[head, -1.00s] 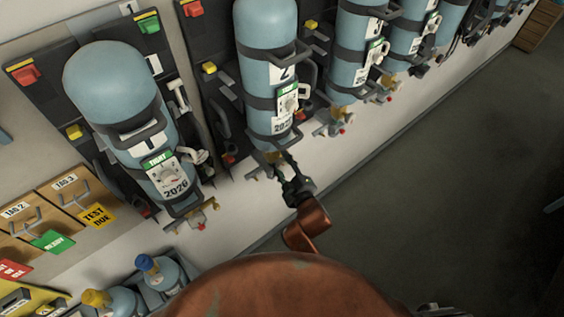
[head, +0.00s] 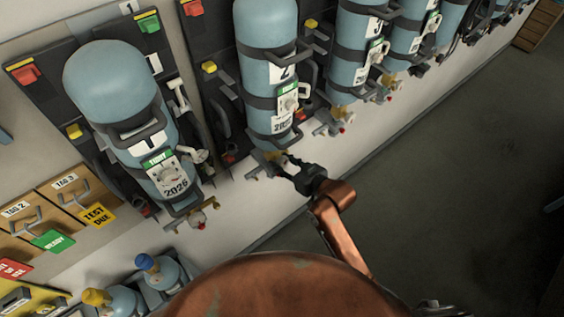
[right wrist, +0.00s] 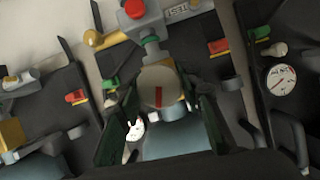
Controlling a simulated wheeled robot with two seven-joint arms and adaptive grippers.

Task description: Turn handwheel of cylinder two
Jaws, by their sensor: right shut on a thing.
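Cylinder two (head: 268,60) is a light blue bottle with a black "2" label, strapped to its dark back plate with its valve at the lower end. My right gripper (head: 284,162) is at that valve in the head view. In the right wrist view, its two dark fingers (right wrist: 160,108) stand either side of the round grey-beige handwheel (right wrist: 158,86), which bears a red mark, and are shut on it. In the head view the handwheel is largely hidden by the fingers. My left gripper is not in view.
Cylinder one (head: 118,90) stands to the left, and cylinder three (head: 355,50) and further cylinders stand to the right. A red knob (right wrist: 150,39) sits on the valve beyond the handwheel.

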